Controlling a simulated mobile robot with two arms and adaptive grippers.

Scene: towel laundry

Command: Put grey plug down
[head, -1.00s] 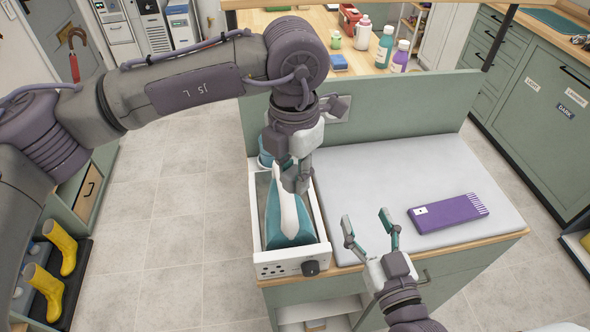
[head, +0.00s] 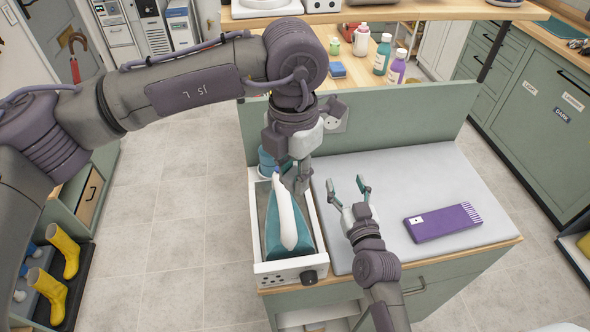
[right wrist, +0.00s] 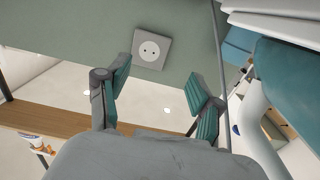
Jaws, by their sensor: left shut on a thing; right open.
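My left gripper (head: 302,182) points down beside the teal-and-white iron, near the back left corner of the grey pad. It is shut on a small grey piece, which looks like the grey plug; the fingers largely hide it. The wall socket (head: 333,121) is on the green panel behind, partly covered by my left wrist. In the right wrist view the socket (right wrist: 152,48) shows its two holes with nothing in them. My right gripper (head: 348,186) is open and empty over the left part of the pad, its fingers (right wrist: 152,98) spread below the socket in its wrist view.
The iron (head: 288,215) stands in a white tray (head: 291,273) with a knob, left of the grey pad (head: 420,165). A purple box (head: 442,222) lies on the pad's right part. Bottles (head: 382,55) stand behind the green panel. The pad's middle is clear.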

